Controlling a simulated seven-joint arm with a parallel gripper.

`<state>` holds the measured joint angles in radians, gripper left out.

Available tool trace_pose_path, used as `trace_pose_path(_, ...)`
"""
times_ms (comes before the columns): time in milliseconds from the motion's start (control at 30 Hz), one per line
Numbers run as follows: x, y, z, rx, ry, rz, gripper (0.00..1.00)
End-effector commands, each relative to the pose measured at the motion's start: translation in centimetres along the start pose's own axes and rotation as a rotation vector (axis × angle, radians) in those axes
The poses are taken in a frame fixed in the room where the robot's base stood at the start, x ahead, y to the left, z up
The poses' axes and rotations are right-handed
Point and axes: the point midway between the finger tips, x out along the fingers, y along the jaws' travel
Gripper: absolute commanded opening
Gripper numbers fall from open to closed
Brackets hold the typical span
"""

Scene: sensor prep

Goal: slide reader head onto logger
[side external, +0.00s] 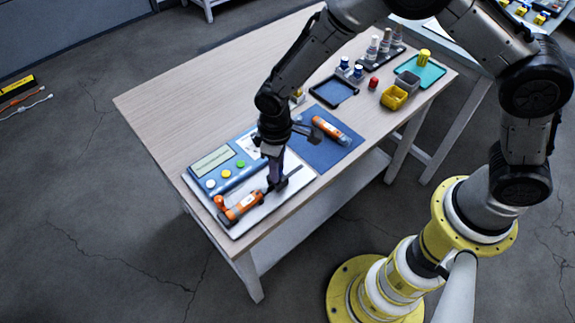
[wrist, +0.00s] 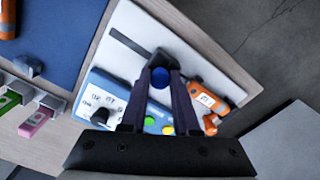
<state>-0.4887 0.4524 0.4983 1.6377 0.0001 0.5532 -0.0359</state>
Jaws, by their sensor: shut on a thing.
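The orange logger (side external: 242,206) lies on the white plate at the front of the blue station. Its orange body with a white label also shows in the wrist view (wrist: 212,94), right of my gripper. My gripper (side external: 275,184) is shut low over the plate, to the right of the logger in the side view. Between the fingertips (wrist: 160,88) is a dark part with a round blue face, seemingly the reader head (wrist: 160,76). It sits close to the logger's dark end; I cannot tell whether they touch. The fingers partly hide it.
The blue station (side external: 226,166) has a display and coloured buttons. Another orange and blue device (side external: 330,131) lies on a blue mat (side external: 315,152). A dark blue tray (side external: 334,91), yellow bin (side external: 394,98), bottles and a teal tray (side external: 430,73) stand farther back. The table's far-left area is clear.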

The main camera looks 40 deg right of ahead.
Motion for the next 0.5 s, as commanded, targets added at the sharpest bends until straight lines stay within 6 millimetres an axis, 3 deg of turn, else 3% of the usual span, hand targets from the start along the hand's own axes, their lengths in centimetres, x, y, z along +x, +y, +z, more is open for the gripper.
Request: trace_pose_path(500, 0.0, -1.3, -0.7, -0.001, 0.000, 0.000, 0.00)
